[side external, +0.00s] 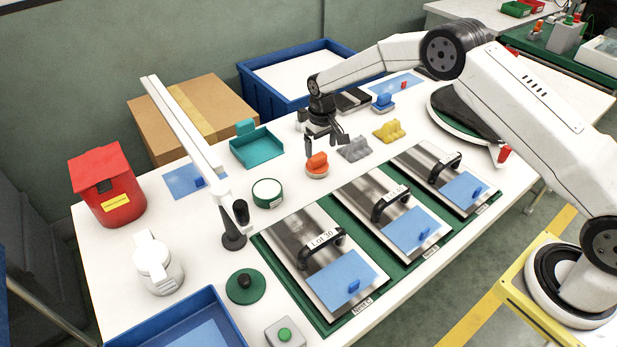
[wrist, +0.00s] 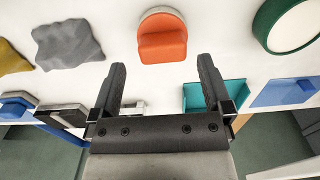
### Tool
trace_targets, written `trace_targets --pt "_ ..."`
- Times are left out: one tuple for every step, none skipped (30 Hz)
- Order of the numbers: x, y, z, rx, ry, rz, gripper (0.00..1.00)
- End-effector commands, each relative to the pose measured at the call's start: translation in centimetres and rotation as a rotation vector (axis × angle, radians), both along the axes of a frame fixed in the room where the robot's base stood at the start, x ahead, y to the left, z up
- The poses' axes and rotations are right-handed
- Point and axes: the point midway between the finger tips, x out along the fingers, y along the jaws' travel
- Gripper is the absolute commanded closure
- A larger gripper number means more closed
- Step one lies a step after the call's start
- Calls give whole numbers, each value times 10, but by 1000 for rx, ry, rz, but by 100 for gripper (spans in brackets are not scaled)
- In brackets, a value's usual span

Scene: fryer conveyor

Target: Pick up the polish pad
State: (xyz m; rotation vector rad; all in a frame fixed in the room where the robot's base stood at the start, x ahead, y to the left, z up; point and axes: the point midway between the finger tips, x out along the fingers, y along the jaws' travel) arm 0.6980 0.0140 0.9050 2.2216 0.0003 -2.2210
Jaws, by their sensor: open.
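The likely polish pad, a round white disc with an orange grip (side external: 317,162), lies on the white table. In the wrist view the orange-gripped pad (wrist: 162,46) sits near the top centre, beyond and between my fingertips. My gripper (side external: 326,146) is open and empty, pointing down just above and behind the pad in the side view. In the wrist view both dark fingers of my gripper (wrist: 162,72) are spread apart with bare table between them. The fingers appear not to touch the pad.
A grey cloth (side external: 354,149) and a yellow cloth (side external: 388,131) lie right of the pad. A teal tray (side external: 257,152) and a green-rimmed round dish (side external: 267,193) are left. Metal plates with black handles (side external: 324,249) stand in front. A blue bin (side external: 262,97) is behind.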

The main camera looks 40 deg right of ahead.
Motion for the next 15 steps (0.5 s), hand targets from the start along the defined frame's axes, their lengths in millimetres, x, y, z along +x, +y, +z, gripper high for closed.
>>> trace_targets --pt "0 0 -3 0 1 0 0" --pt "0 0 -5 0 1 0 0" --pt "0 1 -9 0 1 0 0" --pt "0 1 -12 0 1 0 0" --pt "0 1 -15 0 2 0 0" --pt "1 1 -19 0 2 0 0" --pt "1 2 -22 0 2 0 0" --pt "1 2 -26 0 2 0 0" --pt "1 2 -30 0 3 0 0" --pt "1 2 -33 0 2 0 0" --pt "1 2 -36 0 1 0 0" --pt "1 2 -40 0 1 0 0" --pt "1 2 -43 -1 1 0 0" --pt "1 2 -45 -1 0 0 0" --pt "1 2 -47 -1 0 0 0"
